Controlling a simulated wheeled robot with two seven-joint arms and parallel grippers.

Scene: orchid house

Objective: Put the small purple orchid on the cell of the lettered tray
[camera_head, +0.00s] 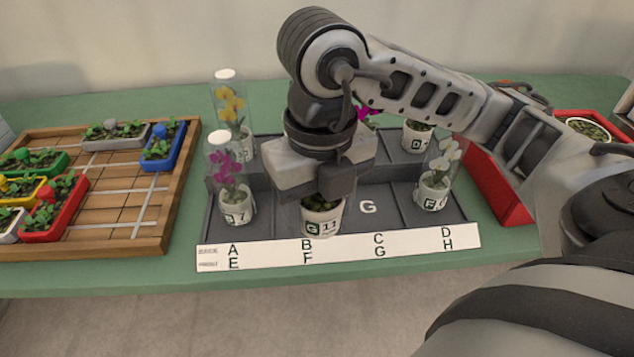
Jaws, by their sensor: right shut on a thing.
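The dark lettered tray (462,213) lies on the bench, with a white strip (340,248) of letters along its front. My right gripper (318,190) points down over the front row near F. It is shut on a small white pot (320,222) with a "G" label. The gripper hides most of that plant, so its flower colour cannot be told. Whether the pot touches the tray is unclear. A purple orchid (229,170) in a clear sleeve stands at E. Magenta petals (365,113) show behind my wrist. My left gripper is out of view.
A sleeved yellow orchid (230,105) stands at A, a sleeved white orchid (440,165) at H. A pot marked D (417,138) is at the back right. A wooden rack (140,205) with small planters is left; a red crate (495,185) is right.

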